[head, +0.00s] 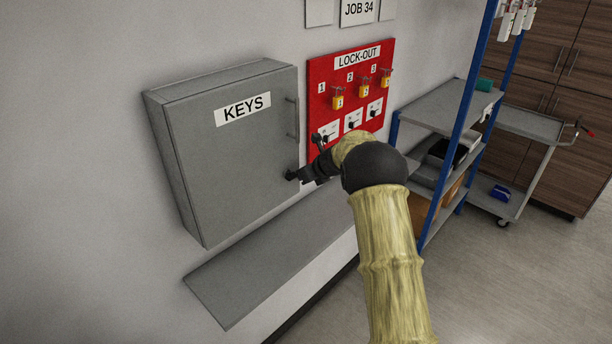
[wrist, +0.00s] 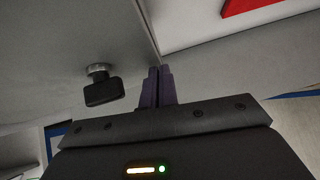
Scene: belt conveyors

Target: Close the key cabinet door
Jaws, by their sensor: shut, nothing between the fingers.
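The grey key cabinet (head: 174,165) hangs on the wall, with its flat grey door (head: 235,165) labelled KEYS at the front. A bar handle (head: 293,118) runs up the door's right side. The door looks shut or nearly shut; I cannot tell if a small gap remains. A black knob or key on a silver collar (wrist: 102,88) sticks out from the door's face, also seen at its lower right in the head view (head: 290,175). My gripper (wrist: 158,72) is shut and empty, its fingertips beside the door's right edge, right of the knob. Contact is unclear.
A red LOCK-OUT board (head: 350,95) with yellow padlocks hangs close on the right. A grey sloped shelf (head: 265,260) juts out below the cabinet. A blue-posted rack (head: 440,105) and a grey trolley (head: 525,125) stand further right. Floor is open at the lower right.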

